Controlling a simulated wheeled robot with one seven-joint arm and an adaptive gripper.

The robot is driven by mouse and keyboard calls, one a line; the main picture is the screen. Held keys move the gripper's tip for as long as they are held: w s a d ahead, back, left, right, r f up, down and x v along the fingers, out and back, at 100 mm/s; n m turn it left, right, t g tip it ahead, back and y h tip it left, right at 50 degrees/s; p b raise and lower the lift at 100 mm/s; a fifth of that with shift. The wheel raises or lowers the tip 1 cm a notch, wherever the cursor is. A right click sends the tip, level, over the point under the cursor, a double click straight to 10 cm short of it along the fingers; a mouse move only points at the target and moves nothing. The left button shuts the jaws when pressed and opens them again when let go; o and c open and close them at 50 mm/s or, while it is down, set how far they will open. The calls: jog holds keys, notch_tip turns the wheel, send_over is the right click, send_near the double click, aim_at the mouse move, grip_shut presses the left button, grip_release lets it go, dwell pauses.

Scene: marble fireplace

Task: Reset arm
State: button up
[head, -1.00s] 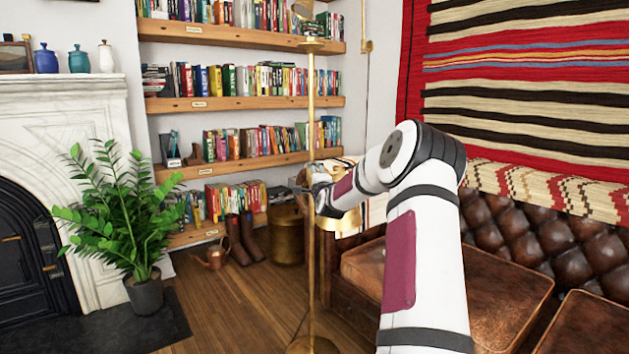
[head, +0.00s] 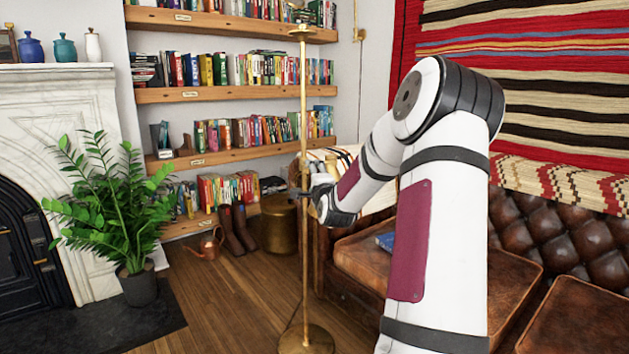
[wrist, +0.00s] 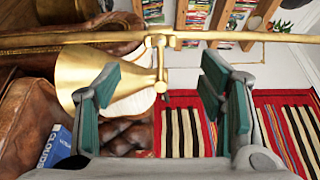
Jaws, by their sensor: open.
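My arm (head: 440,220) reaches forward with its elbow raised, and my gripper (head: 308,188) is beside the pole of a brass floor lamp (head: 304,120) in the head view. In the wrist view my gripper (wrist: 162,75) has its two teal-padded fingers spread wide with nothing held between them. The lamp's pole (wrist: 270,37) crosses the top of that view, and its brass shade (wrist: 95,72) sits partly behind the left finger. Contact between gripper and lamp cannot be told.
A brown leather sofa (head: 365,268) with a blue book (head: 386,241) on it stands at the right. Bookshelves (head: 240,92) line the back wall. A potted plant (head: 110,210) stands by the fireplace (head: 70,110) at the left. Wood floor (head: 225,300) is free between plant and lamp.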

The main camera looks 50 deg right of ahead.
jog(key=shift+s+a, duration=0.25)
jog(key=shift+s, duration=0.1)
dwell(0.4)
